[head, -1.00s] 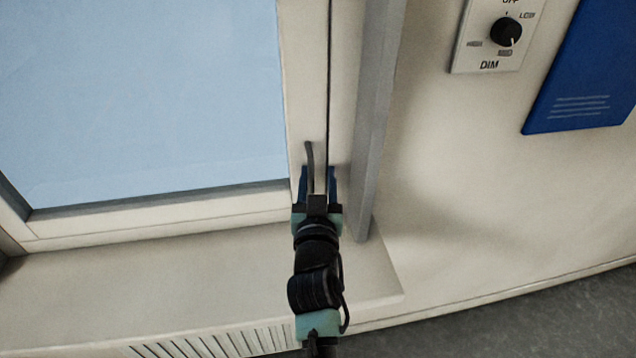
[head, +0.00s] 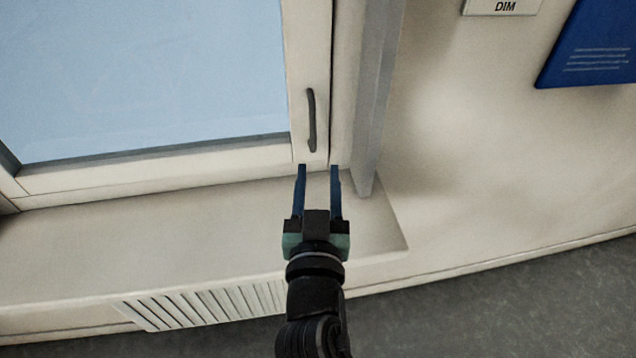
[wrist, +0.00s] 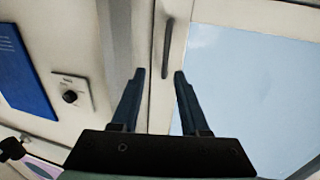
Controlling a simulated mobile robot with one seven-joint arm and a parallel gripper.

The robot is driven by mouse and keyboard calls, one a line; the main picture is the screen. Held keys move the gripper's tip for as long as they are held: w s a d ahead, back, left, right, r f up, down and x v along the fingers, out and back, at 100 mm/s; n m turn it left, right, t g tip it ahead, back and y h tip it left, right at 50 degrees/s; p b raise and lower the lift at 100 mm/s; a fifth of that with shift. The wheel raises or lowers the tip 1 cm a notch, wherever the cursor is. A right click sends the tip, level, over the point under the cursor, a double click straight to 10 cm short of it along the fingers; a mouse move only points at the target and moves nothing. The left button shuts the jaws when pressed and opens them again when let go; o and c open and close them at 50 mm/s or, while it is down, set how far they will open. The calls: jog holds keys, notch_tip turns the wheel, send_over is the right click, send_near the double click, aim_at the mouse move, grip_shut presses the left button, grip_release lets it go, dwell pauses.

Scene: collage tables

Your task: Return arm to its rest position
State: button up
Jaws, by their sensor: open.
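My gripper (head: 318,178) is open and empty, its two blue fingers apart. In the head view it is in front of the window, over the sill, with its fingertips below the dark window handle (head: 311,120). The handle is a slim vertical bar on the cream window frame (head: 308,60). In the wrist view my gripper (wrist: 157,80) points at the frame, and the handle (wrist: 167,47) shows beyond and between the fingertips, apart from them. The window looks flush with its frame.
The sill (head: 130,225) runs below the window, with a slatted vent (head: 205,303) under it. A grey post (head: 376,100) stands right of the window. A dimmer panel (wrist: 72,92) and a blue board (head: 592,45) are on the wall. Open floor (head: 500,310) lies at the lower right.

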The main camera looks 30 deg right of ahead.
jog(key=shift+s, duration=0.1)
dwell(0.5)
jog(key=w+a+r+n+t+y+p, duration=0.15)
jog(key=a+r, duration=0.25)
jog(key=r, duration=0.5)
jog(key=w+a+r+t+p, duration=0.1)
jog(key=a+r+t, duration=0.2)
jog(key=r, duration=0.5)
jog(key=w+a+r+t+y+p, duration=0.15)
jog(key=a+r, duration=0.25)
jog(key=r, duration=0.5)
jog(key=s+a+r+n+t+y, duration=0.2)
jog(key=s+a+r+t+y, duration=0.1)
jog(key=r, duration=0.7)
jog(key=s+a+r+n+t+y+p, duration=0.1)
jog(key=s+a+r+n+t+y, duration=0.2)
jog(key=a+r, duration=0.4)
notch_tip(320, 180, up, 4)
jog(key=s+y, duration=0.1)
jog(key=s, duration=0.1)
jog(key=shift+s+a+f+n+t, duration=0.25)
jog(key=shift+s+n+t, duration=0.05)
jog(key=shift+s+n, duration=0.05)
